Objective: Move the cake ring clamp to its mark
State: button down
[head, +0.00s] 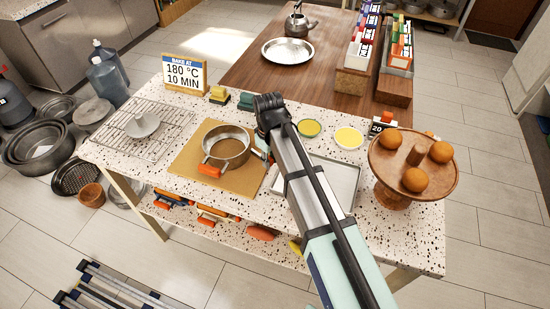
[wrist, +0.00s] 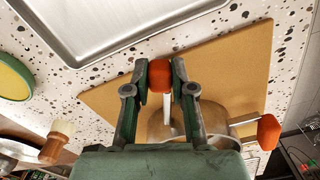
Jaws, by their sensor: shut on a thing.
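A steel cake ring (head: 228,143) stands on a tan board (head: 190,160) on the speckled counter in the head view. An orange handle (head: 210,170) sits at its front left. In the wrist view, my gripper (wrist: 161,66) is shut on an orange knob (wrist: 160,78) with a pale metal shaft leading towards the ring (wrist: 205,112), which I take for the cake ring clamp. A second orange handle (wrist: 268,131) shows at the right. The far side of the ring is hidden by my gripper. In the head view, my arm mostly hides the held knob. I cannot make out a mark.
A metal tray (head: 335,185) lies right of the board, partly behind my arm. A wire rack (head: 165,120) with a pale cone is at left. A wooden stand (head: 385,165) with oranges is at right. Small bowls (head: 348,138) and a sign (head: 185,75) stand behind.

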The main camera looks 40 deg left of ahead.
jog(key=c, duration=1)
grip_release()
jog(key=shift+o, duration=0.2)
notch_tip(320, 180, up, 12)
